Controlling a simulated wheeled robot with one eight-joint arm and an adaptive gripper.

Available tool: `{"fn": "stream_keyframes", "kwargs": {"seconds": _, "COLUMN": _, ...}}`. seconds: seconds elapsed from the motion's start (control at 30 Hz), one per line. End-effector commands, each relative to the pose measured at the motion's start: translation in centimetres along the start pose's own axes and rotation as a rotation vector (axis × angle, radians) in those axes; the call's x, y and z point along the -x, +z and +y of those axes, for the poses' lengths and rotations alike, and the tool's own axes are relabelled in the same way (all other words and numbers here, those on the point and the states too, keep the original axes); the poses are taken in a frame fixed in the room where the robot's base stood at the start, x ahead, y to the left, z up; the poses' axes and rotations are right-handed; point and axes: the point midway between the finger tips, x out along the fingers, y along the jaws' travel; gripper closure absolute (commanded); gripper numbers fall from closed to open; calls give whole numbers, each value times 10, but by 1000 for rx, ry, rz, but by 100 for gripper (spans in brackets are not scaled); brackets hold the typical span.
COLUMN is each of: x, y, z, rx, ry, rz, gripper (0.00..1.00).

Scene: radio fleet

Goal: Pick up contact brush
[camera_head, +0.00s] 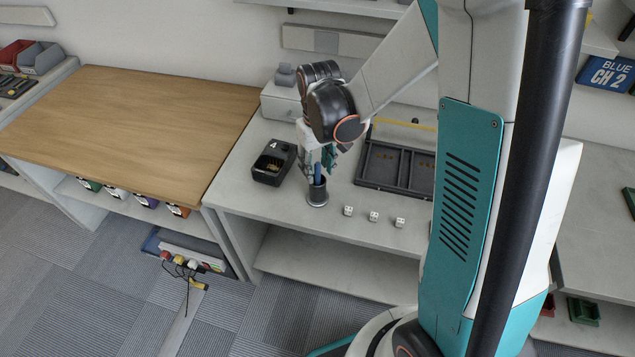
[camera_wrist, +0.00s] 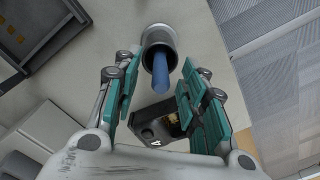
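The contact brush (camera_head: 317,173) shows as a blue handle standing up out of a small grey cup (camera_head: 317,193) on the grey bench. In the wrist view the blue brush handle (camera_wrist: 161,74) leans out of the round cup (camera_wrist: 157,38). Its lower end is hidden inside the cup. My gripper (camera_head: 322,162) is just above the cup, pointing down. In the wrist view its teal fingers (camera_wrist: 157,84) are apart, one on each side of the handle, with visible gaps between them and it.
A black box marked 4 (camera_head: 273,162) stands left of the cup. A dark divided tray (camera_head: 397,168) lies to the right. Three small white cubes (camera_head: 374,216) sit near the bench's front edge. A wooden worktop (camera_head: 130,120) adjoins on the left.

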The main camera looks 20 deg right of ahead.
Motion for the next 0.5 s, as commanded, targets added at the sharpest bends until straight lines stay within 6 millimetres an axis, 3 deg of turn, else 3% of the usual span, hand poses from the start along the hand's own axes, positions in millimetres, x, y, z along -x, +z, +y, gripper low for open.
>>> {"fn": "stream_keyframes", "kwargs": {"seconds": 0.1, "x": -15, "y": 0, "z": 0, "rx": 0, "ry": 0, "rz": 0, "gripper": 61}}
{"fn": "stream_keyframes", "kwargs": {"seconds": 0.33, "x": -15, "y": 0, "z": 0, "rx": 0, "ry": 0, "rz": 0, "gripper": 61}}
{"fn": "stream_keyframes", "kwargs": {"seconds": 0.5, "x": -15, "y": 0, "z": 0, "rx": 0, "ry": 0, "rz": 0, "gripper": 100}}
